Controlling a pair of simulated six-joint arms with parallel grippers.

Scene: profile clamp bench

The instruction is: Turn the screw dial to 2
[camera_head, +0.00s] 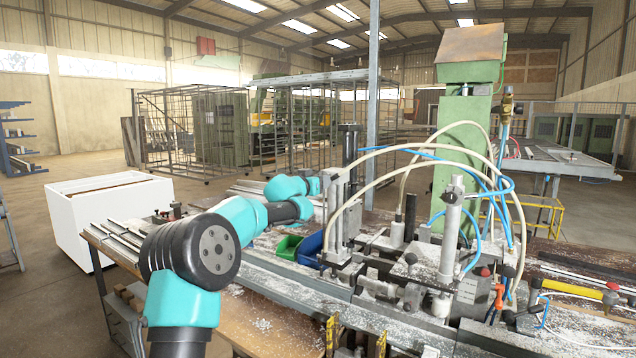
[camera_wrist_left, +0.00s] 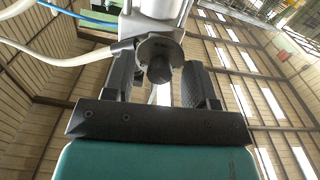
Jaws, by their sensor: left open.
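In the left wrist view, my left gripper (camera_wrist_left: 157,82) is open, with one dark finger on each side of a dark round knob (camera_wrist_left: 159,70). The knob, which looks like the screw dial, sits on a grey collar (camera_wrist_left: 161,44) at the end of a metal cylinder (camera_wrist_left: 160,8). I cannot tell whether the fingers touch it, and no numbers are readable. In the head view, my left arm (camera_head: 240,216) reaches to the clamp's upright posts (camera_head: 337,210), where the fingers cannot be made out. The dial cannot be picked out there. My right gripper is not in view.
White hoses (camera_head: 380,152) and blue hoses (camera_head: 492,184) arch over the clamp bench; hoses also pass close to the gripper in the left wrist view (camera_wrist_left: 60,58). Green (camera_head: 289,247) and blue (camera_head: 311,248) bins sit beside the posts. A green machine column (camera_head: 465,125) stands behind.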

